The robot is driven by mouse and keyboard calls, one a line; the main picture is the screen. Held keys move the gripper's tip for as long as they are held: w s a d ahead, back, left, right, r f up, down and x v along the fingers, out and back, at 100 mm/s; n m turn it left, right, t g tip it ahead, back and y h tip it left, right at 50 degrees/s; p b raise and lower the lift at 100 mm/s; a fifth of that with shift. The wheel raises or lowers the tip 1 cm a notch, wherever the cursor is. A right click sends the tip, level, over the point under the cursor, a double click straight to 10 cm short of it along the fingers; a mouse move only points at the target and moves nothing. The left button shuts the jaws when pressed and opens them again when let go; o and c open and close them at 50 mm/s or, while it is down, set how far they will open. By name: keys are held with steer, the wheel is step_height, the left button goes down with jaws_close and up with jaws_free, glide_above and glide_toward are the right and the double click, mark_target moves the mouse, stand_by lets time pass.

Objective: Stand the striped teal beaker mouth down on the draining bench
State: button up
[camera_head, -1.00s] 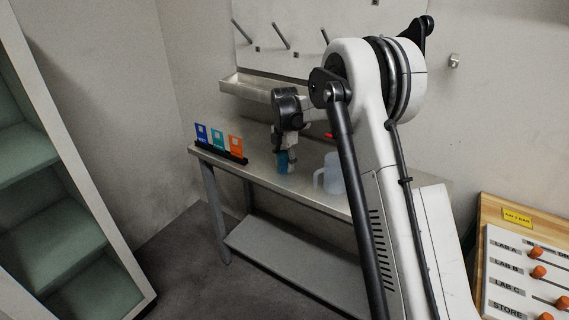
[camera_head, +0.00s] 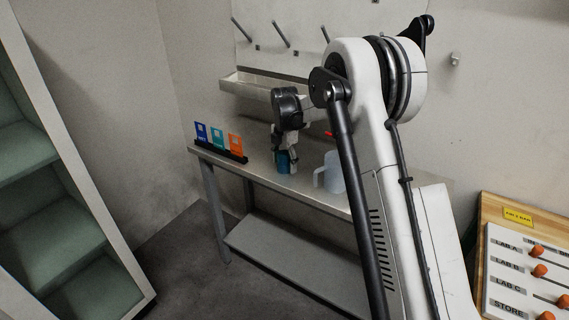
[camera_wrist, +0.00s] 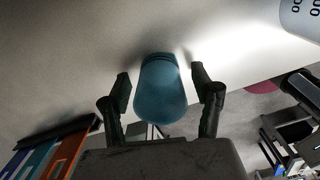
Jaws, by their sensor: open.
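The teal beaker (camera_head: 284,165) stands on the draining bench (camera_head: 256,172), below my gripper (camera_head: 285,152). In the wrist view the beaker (camera_wrist: 160,95) lies between my two fingers (camera_wrist: 160,86), with a gap on both sides. My gripper is open and not clamped on it. The beaker's smooth, closed-looking end faces the wrist camera. Darker bands ring its far end, which meets the bench top. The mouth itself is hidden, and the beaker looks upright on that banded end.
A pale translucent jug (camera_head: 330,175) stands to the right of the beaker. A rack of blue, teal and orange cards (camera_head: 220,143) is at the bench's left end. A trough (camera_head: 262,90) and pegs are on the wall behind. Open shelves (camera_head: 50,200) stand far left.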

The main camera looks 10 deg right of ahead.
step_height(320, 180, up, 12)
steer(key=shift+f, duration=0.1)
stand_by(0.4)
stand_by(0.4)
steer(key=shift+s+r, duration=0.25)
steer(key=shift+r, duration=0.1)
steer(key=s+r+m+t, duration=0.2)
steer(key=s+r+m, duration=0.4)
steer(key=s+r, duration=0.3)
steer(key=s+r+m+t, duration=0.25)
steer(key=s+m, duration=0.85)
steer(key=s, duration=1.2)
steer(key=s+f+m+t, duration=0.3)
steer(key=s+f+m, duration=0.3)
steer(key=s, duration=0.6)
step_height(320, 180, down, 24)
steer(key=b, duration=2.3)
steer(key=shift+m, duration=0.4)
